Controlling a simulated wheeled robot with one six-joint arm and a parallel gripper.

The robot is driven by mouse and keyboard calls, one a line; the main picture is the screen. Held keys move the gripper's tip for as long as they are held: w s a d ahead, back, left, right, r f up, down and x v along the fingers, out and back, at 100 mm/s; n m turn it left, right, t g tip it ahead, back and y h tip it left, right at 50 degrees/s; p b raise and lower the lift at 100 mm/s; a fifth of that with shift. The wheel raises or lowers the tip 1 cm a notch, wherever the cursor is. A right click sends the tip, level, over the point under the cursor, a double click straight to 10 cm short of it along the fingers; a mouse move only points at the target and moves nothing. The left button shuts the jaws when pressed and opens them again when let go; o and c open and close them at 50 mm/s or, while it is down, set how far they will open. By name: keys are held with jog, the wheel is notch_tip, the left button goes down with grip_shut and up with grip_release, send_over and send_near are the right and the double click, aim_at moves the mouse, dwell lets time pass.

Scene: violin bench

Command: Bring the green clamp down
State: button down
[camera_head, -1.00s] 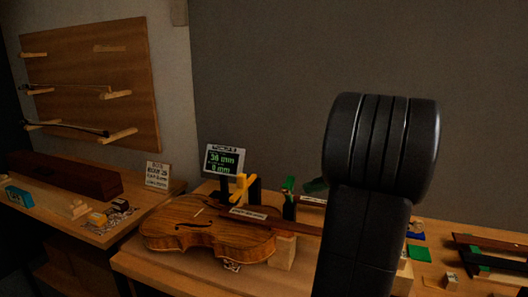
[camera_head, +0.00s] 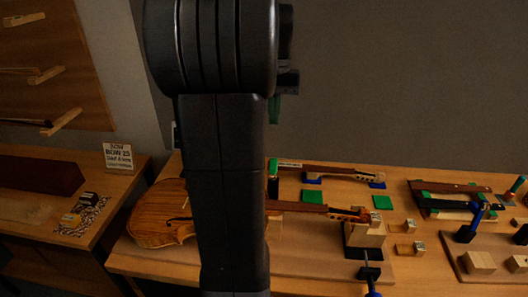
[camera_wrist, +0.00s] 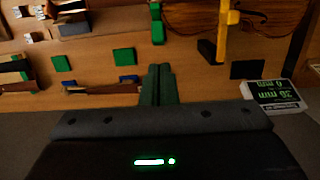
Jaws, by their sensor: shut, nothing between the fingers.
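The green clamp (camera_head: 272,168) stands upright on the bench beside the violin neck, partly hidden by my arm in the head view. In the wrist view the green clamp (camera_wrist: 157,24) is at the top, just beyond my gripper (camera_wrist: 159,68). My gripper's fingers are together and empty, apart from the clamp in the picture. The violin (camera_head: 163,212) lies on the bench, its middle behind my arm; its body also shows in the wrist view (camera_wrist: 275,14).
A yellow clamp (camera_wrist: 225,30) and a small display (camera_wrist: 274,96) stand right of the green clamp in the wrist view. Green pads (camera_head: 383,202), a blue-handled clamp (camera_head: 372,278) and another violin neck (camera_head: 340,172) are right of my arm.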

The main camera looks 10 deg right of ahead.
jog(key=f, duration=0.3)
jog(key=s+f, duration=0.1)
jog(key=f, duration=0.4)
jog(key=shift+s+a+f+p, duration=0.2)
jog(key=shift+f+p, duration=0.1)
jog(key=shift+f, duration=0.05)
jog(key=shift+s+a+f, duration=0.25)
jog(key=shift+s+f, duration=0.3)
jog(key=shift+s, duration=0.35)
jog(key=shift+s+a+f, duration=0.15)
jog(key=shift+s+f, duration=0.3)
jog(key=shift+s+f, duration=0.1)
